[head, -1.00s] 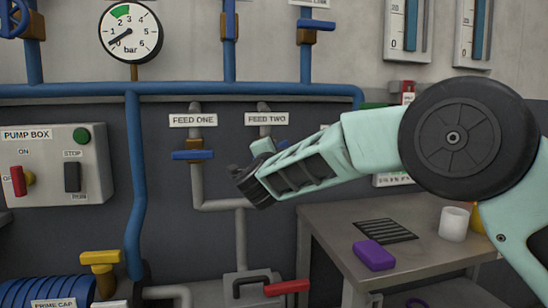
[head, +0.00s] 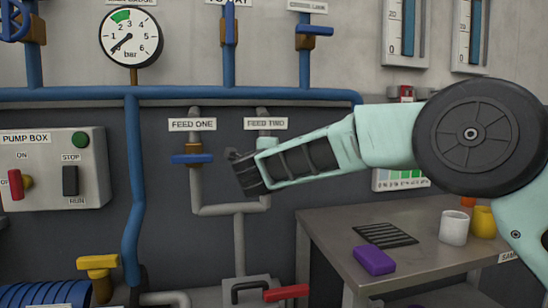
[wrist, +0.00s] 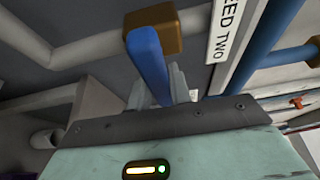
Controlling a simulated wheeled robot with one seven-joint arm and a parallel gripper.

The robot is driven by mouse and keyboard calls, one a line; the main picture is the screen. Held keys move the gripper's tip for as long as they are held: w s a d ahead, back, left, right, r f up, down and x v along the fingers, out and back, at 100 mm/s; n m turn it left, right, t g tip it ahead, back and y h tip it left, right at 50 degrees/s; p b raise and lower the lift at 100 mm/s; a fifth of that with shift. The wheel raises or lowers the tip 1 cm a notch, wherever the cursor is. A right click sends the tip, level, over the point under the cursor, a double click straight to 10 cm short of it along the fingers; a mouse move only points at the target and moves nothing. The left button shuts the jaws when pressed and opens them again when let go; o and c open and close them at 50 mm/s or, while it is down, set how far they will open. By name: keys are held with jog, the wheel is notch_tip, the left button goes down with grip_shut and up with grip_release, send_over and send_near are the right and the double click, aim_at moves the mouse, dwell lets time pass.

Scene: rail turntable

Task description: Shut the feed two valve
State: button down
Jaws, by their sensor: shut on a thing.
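The feed two valve shows in the wrist view as a brass body (wrist: 158,30) with a blue lever (wrist: 147,60). The lever lies between my two grey fingers (wrist: 163,88), which are shut on it. There it runs roughly across the line of the grey pipe (wrist: 85,40). The FEED TWO label (head: 266,124) is just above the valve in the head view. In that view my gripper (head: 243,173) is in front of the valve and hides nearly all of it, lever included.
The feed one valve (head: 192,159) stands close on the left with its blue lever level. The blue pipe (head: 200,95) runs above. A red-handled valve (head: 286,292) is below. A steel table (head: 420,235) at right holds a purple block (head: 374,261) and cups.

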jog(key=shift+f, duration=0.1)
jog(key=c, duration=1.3)
grip_release()
jog(key=shift+s, duration=0.1)
jog(key=s, duration=0.5)
jog(key=s+a+b, duration=0.1)
jog(key=s, duration=0.5)
jog(key=s+a, duration=0.1)
jog(key=s, duration=0.5)
jog(key=shift+s, duration=0.1)
